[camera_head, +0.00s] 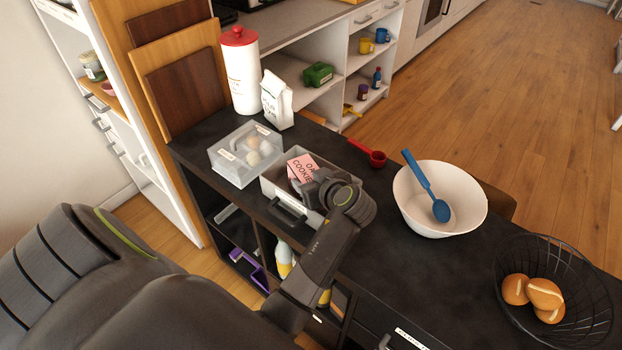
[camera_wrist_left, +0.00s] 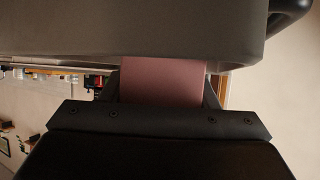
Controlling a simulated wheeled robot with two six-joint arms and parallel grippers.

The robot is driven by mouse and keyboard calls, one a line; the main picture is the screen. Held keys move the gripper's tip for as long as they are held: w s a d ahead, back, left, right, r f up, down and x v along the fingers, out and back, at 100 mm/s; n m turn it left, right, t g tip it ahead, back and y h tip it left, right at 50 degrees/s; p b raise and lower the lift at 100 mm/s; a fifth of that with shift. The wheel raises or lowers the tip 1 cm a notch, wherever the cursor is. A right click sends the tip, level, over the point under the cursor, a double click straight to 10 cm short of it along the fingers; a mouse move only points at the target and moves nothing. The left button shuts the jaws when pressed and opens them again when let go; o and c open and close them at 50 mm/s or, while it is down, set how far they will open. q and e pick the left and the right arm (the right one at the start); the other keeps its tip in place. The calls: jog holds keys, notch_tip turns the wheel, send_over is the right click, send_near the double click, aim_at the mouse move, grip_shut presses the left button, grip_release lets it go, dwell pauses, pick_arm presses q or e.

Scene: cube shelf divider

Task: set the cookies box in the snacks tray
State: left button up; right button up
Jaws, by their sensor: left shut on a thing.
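The pink cookies box (camera_head: 301,168) is at a grey tray (camera_head: 268,187) on the dark counter, tilted in the head view. I take this tray for the snacks tray, though my gripper hides much of it and its label cannot be read. My left gripper (camera_head: 307,186) is shut on the cookies box, over the tray. In the left wrist view the pink box (camera_wrist_left: 162,80) shows between the dark gripper parts. Whether the box touches the tray floor cannot be told. My right gripper is not in view.
A clear lidded bin (camera_head: 232,165) with round pale items stands left of the tray. A flour bag (camera_head: 277,100) and a red-lidded canister (camera_head: 240,70) stand behind. A white bowl (camera_head: 420,212) with a blue spoon, a red scoop (camera_head: 376,157) and a wire basket (camera_head: 585,325) are to the right.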

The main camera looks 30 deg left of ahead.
pick_arm(q)
jog(key=o, duration=0.6)
jog(key=shift+f, duration=0.15)
jog(key=o, duration=0.5)
